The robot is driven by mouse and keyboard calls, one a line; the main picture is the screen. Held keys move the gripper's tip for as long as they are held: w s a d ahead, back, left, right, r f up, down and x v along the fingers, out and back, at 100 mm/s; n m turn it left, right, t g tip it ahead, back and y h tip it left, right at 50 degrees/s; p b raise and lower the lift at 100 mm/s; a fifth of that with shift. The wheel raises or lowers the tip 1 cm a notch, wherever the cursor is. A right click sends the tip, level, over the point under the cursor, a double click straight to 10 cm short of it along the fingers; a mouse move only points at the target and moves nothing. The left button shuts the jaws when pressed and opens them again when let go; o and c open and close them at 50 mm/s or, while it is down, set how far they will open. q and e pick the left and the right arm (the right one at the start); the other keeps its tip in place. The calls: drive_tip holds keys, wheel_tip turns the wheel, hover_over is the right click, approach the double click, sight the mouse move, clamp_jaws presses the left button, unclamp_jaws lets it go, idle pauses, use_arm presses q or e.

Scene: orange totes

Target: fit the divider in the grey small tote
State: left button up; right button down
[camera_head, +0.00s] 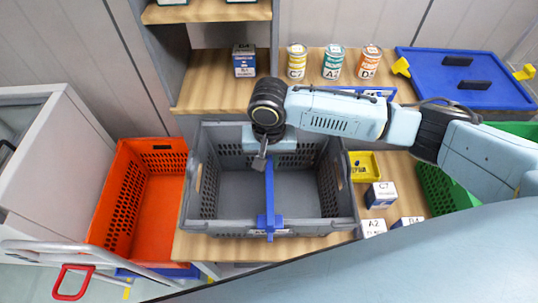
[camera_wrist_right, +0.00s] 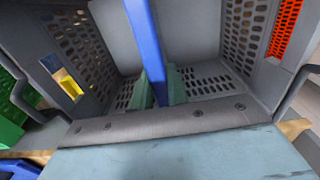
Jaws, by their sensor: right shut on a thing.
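The grey small tote (camera_head: 205,190) stands on the wooden table in the head view. Its perforated walls also show in the wrist view (camera_wrist_right: 240,40). The blue divider (camera_head: 270,190) is seen nearly edge-on, running front to back across the tote's middle. Its wider near end overlaps the near rim. I cannot tell whether it touches the floor or sits in slots. My right gripper (camera_head: 264,156) is at the divider's far part, near the far wall. In the wrist view its fingers (camera_wrist_right: 158,88) are shut on the divider (camera_wrist_right: 145,40). My left gripper is out of view.
An orange tote (camera_head: 118,200) stands left of the grey tote. Several cans (camera_head: 333,62) and a blue lid (camera_head: 465,78) are on the shelf behind. A yellow bin (camera_head: 364,166), small boxes (camera_head: 381,194) and a green tote (camera_head: 437,190) are to the right.

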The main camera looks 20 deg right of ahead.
drive_tip(key=c, duration=1.4)
unclamp_jaws()
drive_tip(key=shift+o, duration=0.2)
drive_tip(key=shift+r, duration=0.25)
wheel_tip(320, 180, up, 13)
drive_tip(key=shift+f, duration=0.15)
